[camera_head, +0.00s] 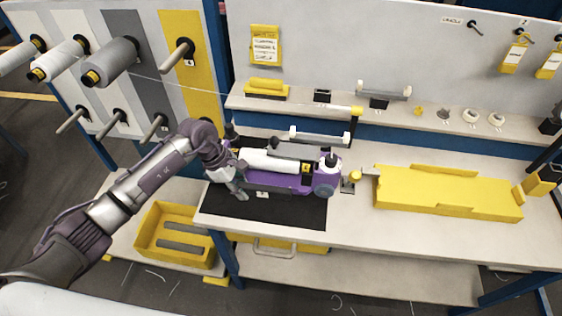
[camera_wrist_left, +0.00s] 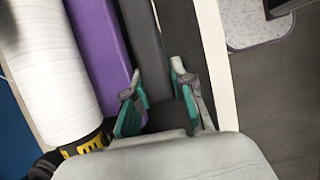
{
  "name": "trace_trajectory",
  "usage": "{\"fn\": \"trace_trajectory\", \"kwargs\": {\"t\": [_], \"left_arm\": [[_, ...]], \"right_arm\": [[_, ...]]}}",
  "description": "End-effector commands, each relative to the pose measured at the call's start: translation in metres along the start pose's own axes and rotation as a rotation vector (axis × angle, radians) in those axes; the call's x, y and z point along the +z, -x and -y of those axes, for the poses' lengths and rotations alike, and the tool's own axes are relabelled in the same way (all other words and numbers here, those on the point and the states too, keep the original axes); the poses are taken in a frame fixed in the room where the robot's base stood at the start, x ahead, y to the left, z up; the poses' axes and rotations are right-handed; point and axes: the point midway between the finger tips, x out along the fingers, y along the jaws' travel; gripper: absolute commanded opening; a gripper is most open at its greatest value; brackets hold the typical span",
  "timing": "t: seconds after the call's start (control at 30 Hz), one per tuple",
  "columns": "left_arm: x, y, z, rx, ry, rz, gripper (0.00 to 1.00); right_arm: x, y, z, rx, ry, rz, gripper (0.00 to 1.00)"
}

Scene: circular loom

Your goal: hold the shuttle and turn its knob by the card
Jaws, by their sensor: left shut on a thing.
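The shuttle (camera_head: 290,183) is a long purple body with a white spool (camera_head: 268,160) on it. It lies on the dark mat (camera_head: 290,216) at the front of the bench. A round purple-grey knob (camera_head: 325,188) seems to be at its right end. My left gripper (camera_head: 238,188) is at the shuttle's left end. In the left wrist view its teal-padded fingers (camera_wrist_left: 156,92) are shut on a dark grey bar beside the shuttle's purple side (camera_wrist_left: 100,45). A yellow card (camera_head: 265,45) with printed lines hangs on the back panel; its text is unreadable. My right gripper is out of view.
A yellow tray-like block (camera_head: 450,193) lies right of the shuttle. A shelf (camera_head: 300,106) behind holds small parts. Thread spools (camera_head: 110,62) stick out from the left rack, and one thread runs across to the bench. A yellow bin (camera_head: 178,235) stands below left.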

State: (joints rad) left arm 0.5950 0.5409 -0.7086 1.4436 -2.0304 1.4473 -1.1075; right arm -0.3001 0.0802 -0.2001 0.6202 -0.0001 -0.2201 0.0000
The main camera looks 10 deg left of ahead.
Motion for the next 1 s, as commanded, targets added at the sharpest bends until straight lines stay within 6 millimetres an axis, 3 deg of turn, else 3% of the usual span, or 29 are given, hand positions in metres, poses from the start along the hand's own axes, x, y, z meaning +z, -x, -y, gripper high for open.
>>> {"fn": "trace_trajectory", "kwargs": {"t": [1.0], "left_arm": [[-0.0024, -0.0051, 0.0014, -0.004, 0.002, -0.002, 0.00]], "right_arm": [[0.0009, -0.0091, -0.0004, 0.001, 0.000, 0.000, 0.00]]}}
